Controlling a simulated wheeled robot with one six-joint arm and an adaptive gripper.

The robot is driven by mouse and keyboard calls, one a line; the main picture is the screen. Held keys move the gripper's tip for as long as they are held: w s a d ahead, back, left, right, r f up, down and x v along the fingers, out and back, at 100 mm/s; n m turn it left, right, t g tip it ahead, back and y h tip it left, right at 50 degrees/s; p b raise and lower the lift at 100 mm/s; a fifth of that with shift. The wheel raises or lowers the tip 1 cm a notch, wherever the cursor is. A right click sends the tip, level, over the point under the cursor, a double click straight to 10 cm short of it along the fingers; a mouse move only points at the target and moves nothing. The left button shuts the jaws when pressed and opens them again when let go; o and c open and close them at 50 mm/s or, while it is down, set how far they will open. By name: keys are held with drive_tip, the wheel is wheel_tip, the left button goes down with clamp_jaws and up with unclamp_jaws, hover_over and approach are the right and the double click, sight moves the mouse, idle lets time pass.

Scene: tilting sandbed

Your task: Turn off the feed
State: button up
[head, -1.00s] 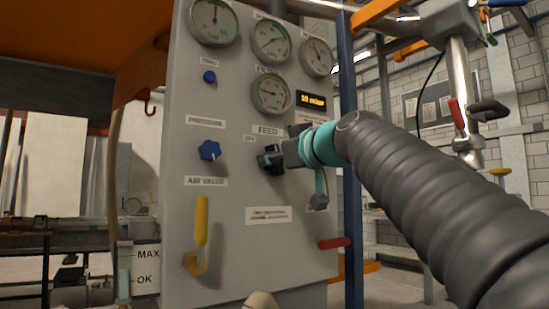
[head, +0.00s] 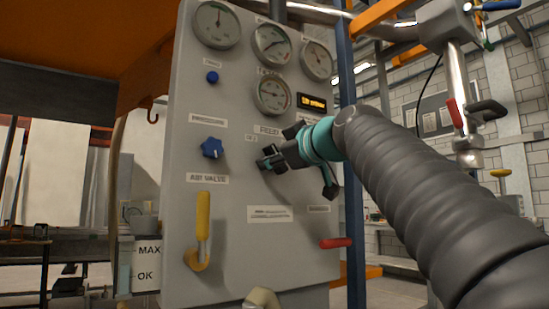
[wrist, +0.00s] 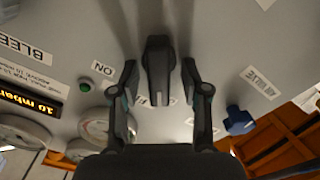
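The black feed knob (wrist: 158,68) sits on the grey panel (wrist: 230,55) in the middle of the wrist view, its bar lying along the picture's vertical. My gripper (wrist: 158,80) is open, with one finger on each side of the knob and a narrow gap on both sides. An ON label (wrist: 103,68) is left of the knob in this upside-down view; the feed label below it is partly hidden. In the head view my gripper (head: 270,158) is at the panel below the FEED label (head: 267,130), and it mostly hides the knob.
Above are several gauges (head: 271,43) and a lit display (head: 312,101). Left of my gripper are a blue knob (head: 212,148) and a yellow air valve handle (head: 202,215). A red handle (head: 335,243) is below right. A blue post (head: 347,75) stands beside the panel.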

drive_tip(key=v, duration=1.2)
idle(0.5)
